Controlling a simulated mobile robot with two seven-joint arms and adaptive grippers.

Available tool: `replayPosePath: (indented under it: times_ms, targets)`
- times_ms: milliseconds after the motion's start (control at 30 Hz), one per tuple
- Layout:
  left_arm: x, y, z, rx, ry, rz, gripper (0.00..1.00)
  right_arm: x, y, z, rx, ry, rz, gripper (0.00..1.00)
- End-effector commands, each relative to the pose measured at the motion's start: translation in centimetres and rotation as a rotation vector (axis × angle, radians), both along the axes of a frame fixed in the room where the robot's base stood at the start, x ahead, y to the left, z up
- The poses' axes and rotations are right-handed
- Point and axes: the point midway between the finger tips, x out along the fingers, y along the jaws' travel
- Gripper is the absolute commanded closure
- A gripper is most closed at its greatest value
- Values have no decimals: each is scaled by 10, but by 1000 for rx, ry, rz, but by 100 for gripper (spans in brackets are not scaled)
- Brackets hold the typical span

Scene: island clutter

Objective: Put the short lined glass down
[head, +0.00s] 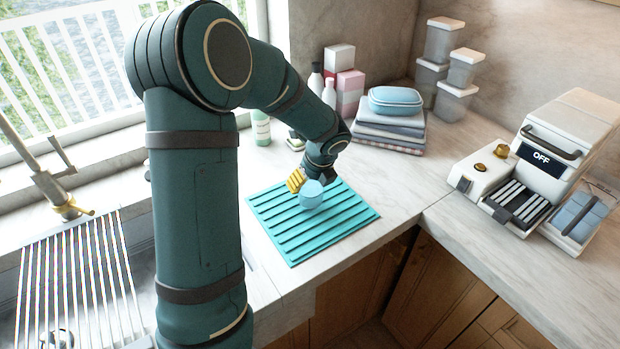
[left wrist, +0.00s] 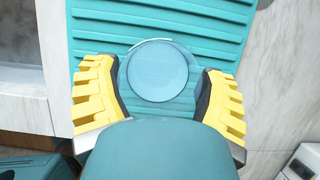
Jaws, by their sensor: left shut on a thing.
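The short lined glass (head: 311,194) is a small, clear bluish cup over the teal ridged mat (head: 350,235) on the counter. My left gripper (head: 303,183) is shut on the glass near the mat's back part. In the left wrist view the round glass (left wrist: 158,70) sits between the yellow fingers of my left gripper (left wrist: 160,88), with the mat (left wrist: 200,20) behind it. I cannot tell whether the glass touches the mat. My right gripper is not in view.
A stack of folded cloths (head: 390,130) with a blue case (head: 395,101) lies behind the mat. Bottles (head: 329,94), boxes (head: 350,85) and stacked containers (head: 445,40) stand farther back. A white appliance (head: 560,140) is at right, the sink (head: 80,285) at left. The mat's front is bare.

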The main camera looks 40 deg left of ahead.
Motion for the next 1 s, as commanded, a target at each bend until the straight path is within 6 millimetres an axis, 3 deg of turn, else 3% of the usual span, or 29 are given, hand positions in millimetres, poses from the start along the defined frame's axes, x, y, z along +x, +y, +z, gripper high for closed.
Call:
replayPosePath:
  times_ms: [1000]
  targets:
    - [0, 0, -7, 1, -2, 1, 68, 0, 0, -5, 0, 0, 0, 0]
